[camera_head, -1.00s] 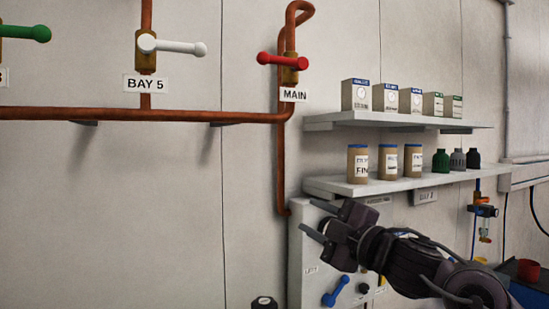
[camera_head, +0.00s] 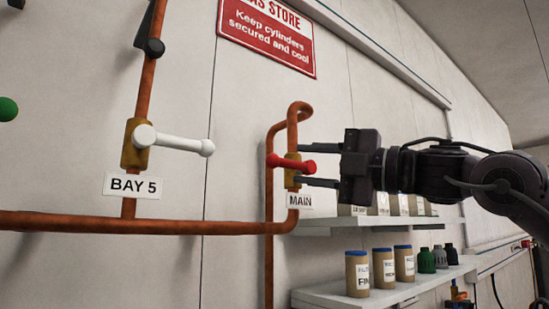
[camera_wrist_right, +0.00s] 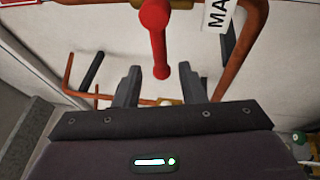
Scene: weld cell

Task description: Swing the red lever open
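The red lever (camera_head: 291,163) sits on a brass valve on the copper pipe above the MAIN label (camera_head: 299,200). It lies roughly crosswise to the vertical pipe. My right gripper (camera_head: 320,165) is open at its right, one finger above the lever's end and one below. In the right wrist view the red lever (camera_wrist_right: 157,35) points down toward the space between the two open fingers (camera_wrist_right: 158,85). I cannot tell whether either finger touches it. My left gripper is in neither view.
A white lever (camera_head: 175,142) is on the BAY 5 pipe to the left. A green knob (camera_head: 8,109) shows at the left edge. Shelves (camera_head: 385,232) with boxes and jars stand below my right arm. A red sign (camera_head: 267,36) hangs above.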

